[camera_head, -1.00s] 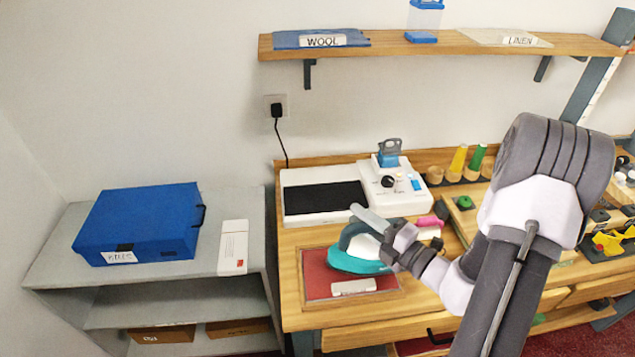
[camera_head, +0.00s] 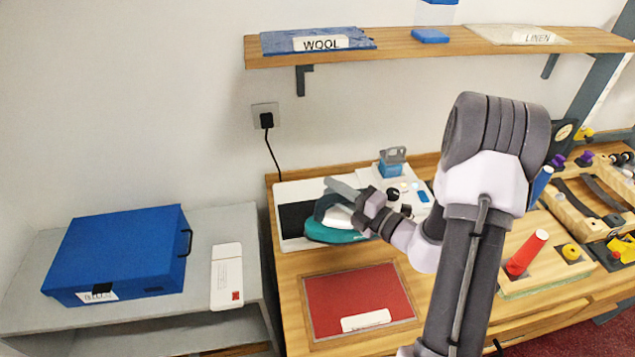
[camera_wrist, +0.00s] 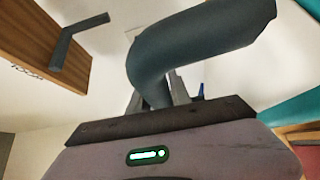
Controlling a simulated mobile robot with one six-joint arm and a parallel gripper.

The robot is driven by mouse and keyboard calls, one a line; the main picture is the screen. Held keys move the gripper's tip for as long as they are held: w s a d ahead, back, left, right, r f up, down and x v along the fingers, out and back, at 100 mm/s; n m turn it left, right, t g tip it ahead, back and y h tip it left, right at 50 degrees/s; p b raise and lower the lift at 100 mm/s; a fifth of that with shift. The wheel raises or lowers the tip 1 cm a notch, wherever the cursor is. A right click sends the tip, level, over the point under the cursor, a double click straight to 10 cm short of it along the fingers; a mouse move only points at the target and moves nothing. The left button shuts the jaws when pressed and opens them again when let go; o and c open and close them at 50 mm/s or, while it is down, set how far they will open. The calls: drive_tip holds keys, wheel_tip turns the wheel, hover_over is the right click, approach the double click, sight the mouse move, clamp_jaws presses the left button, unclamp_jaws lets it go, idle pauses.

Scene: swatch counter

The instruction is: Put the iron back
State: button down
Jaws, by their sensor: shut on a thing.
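The teal and white iron (camera_head: 332,232) has a grey handle and shows in the head view at the front of the white station with the black plate (camera_head: 295,217). My gripper (camera_head: 350,203) is shut on the iron's handle. In the wrist view the dark handle (camera_wrist: 185,55) passes between my fingers, and part of the teal body (camera_wrist: 290,110) shows at right. Whether the iron touches the black plate or hangs just above it, I cannot tell. The red mat (camera_head: 355,295) in front is bare except for a white label.
A blue case (camera_head: 115,250) and a white box (camera_head: 227,277) lie on the grey shelf unit at left. A wooden shelf (camera_head: 400,47) hangs above the counter. A red cylinder (camera_head: 527,252) stands at right, near my arm.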

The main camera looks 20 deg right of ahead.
drive_tip(key=w+f+b, duration=0.3)
drive_tip(key=w+f, duration=0.1)
drive_tip(key=w, duration=0.6)
drive_tip(key=shift+w+f, duration=0.2)
drive_tip(key=shift+w, duration=0.05)
drive_tip(key=shift+f+b, duration=0.1)
drive_tip(key=shift+b, duration=0.2)
drive_tip(key=c, duration=1.2)
unclamp_jaws()
drive_tip(key=shift+s+f, duration=0.1)
